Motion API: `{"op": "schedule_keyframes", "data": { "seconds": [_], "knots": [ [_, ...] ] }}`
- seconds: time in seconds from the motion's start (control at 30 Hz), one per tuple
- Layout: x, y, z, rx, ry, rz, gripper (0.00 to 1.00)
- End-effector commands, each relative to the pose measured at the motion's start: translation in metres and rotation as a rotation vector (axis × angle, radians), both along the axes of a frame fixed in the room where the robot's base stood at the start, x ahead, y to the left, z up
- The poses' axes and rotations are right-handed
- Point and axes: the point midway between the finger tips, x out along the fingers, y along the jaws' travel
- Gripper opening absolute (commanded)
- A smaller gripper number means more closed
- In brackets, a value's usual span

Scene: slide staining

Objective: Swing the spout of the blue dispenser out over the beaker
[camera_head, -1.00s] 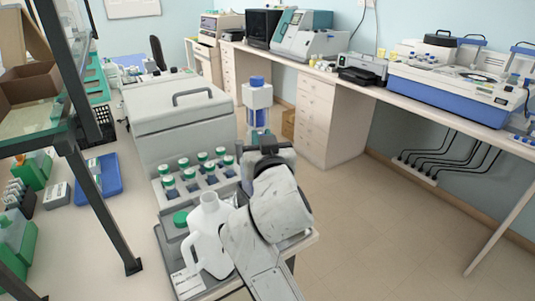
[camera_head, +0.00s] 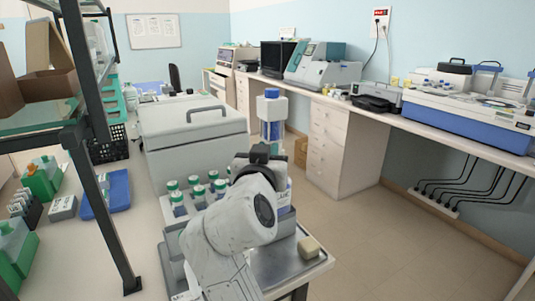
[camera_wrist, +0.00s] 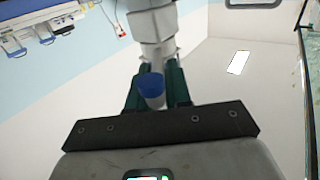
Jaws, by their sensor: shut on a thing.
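The blue dispenser (camera_head: 271,109) stands upright beyond my arm, with a blue cap, a pale body and blue sections. My gripper (camera_head: 260,152) is in front of the dispenser. In the wrist view, the dark green fingers of my gripper (camera_wrist: 153,84) are shut around a small blue-ended part (camera_wrist: 152,88), which looks like the spout; a pale column rises beyond it. I cannot make out the beaker.
Several green-capped bottles (camera_head: 197,190) stand left of my wrist, before a large grey box (camera_head: 190,135). A beige block (camera_head: 308,247) lies on a metal tray (camera_head: 275,268) at the right. A dark shelf post (camera_head: 105,215) stands at the left. Open floor (camera_head: 390,250) lies right.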

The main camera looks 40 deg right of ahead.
Motion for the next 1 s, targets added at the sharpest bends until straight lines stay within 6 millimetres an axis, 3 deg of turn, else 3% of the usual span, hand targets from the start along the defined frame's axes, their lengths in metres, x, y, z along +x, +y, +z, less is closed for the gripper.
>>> {"op": "schedule_keyframes", "data": {
  "seconds": [0.07, 0.1, 0.37, 0.67, 1.0],
  "knots": [
    [0.0, 0.0, -0.001, 0.001, 0.001, 0.002, 0.0],
    [0.0, 0.0, -0.001, 0.001, 0.001, 0.002, 0.2],
    [0.0, 0.0, 0.0, 0.001, 0.001, 0.002, 0.45],
    [-0.001, 0.003, -0.001, 0.0, 0.0, 0.002, 0.45],
    [-0.034, 0.048, -0.002, 0.0, -0.002, 0.006, 0.45]
  ]
}}
